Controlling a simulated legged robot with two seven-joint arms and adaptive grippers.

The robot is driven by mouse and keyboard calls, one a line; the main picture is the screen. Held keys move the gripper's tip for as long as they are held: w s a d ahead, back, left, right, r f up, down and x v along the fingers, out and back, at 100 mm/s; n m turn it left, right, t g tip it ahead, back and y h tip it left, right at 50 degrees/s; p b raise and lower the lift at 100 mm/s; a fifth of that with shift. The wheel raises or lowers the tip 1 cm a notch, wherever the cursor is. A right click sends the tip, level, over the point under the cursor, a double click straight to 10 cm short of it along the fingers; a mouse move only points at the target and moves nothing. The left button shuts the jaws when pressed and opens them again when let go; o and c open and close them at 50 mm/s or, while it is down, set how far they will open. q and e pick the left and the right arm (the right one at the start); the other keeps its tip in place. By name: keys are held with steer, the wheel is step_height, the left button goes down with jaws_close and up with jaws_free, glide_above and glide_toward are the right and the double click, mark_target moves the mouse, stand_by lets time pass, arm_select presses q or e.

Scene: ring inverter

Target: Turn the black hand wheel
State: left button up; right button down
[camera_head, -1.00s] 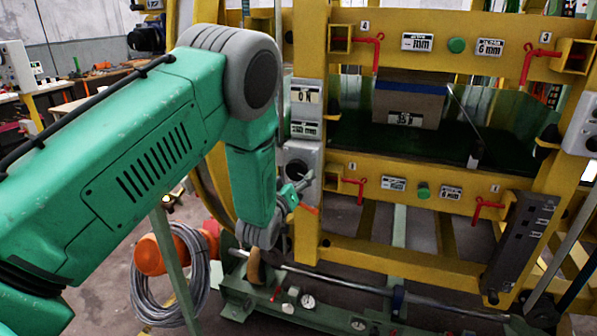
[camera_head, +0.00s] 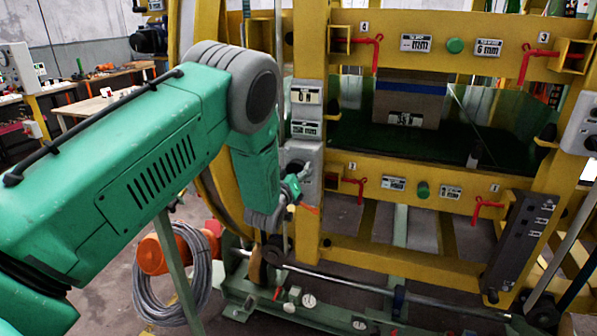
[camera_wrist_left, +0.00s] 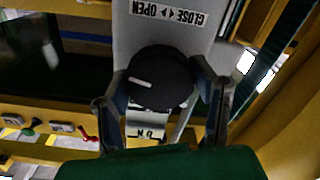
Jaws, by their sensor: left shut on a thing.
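The black hand wheel (camera_wrist_left: 160,78) is round with a pale mark on its face. It sits on a grey panel with a CLOSE/OPEN label (camera_wrist_left: 168,12), seen upside down in the left wrist view. My left gripper (camera_wrist_left: 163,88) is shut on the wheel, one finger on each side of it. In the head view my left gripper (camera_head: 295,186) is at the grey control box (camera_head: 309,160) on the yellow frame's left post, and the wheel is mostly hidden there. My right gripper is in neither view.
The yellow frame (camera_head: 430,180) fills the middle and right, with red levers (camera_head: 353,186) and green knobs (camera_head: 423,190). A coiled grey cable (camera_head: 180,280) hangs below my left arm. A green base with a metal rod (camera_head: 340,282) lies low in front.

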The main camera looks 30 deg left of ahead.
arm_select(q)
steer(key=shift+w+r, duration=0.1)
steer(key=shift+r, duration=0.05)
steer(key=shift+c, duration=0.2)
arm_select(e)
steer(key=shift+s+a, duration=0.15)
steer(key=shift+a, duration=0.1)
arm_select(q)
steer(key=shift+w+d+m, duration=0.1)
steer(key=shift+d+m, duration=0.05)
steer(key=shift+m, duration=0.15)
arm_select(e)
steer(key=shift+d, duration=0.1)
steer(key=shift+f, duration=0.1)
arm_select(q)
steer(key=shift+m+b, duration=0.5)
steer(key=shift+m, duration=0.7)
steer(key=m+b, duration=0.1)
steer(key=m, duration=0.2)
steer(key=shift+m, duration=0.4)
steer(key=m+b, duration=0.2)
steer(key=m, duration=0.3)
steer(key=shift+r+m, duration=0.1)
steer(key=shift+m, duration=0.2)
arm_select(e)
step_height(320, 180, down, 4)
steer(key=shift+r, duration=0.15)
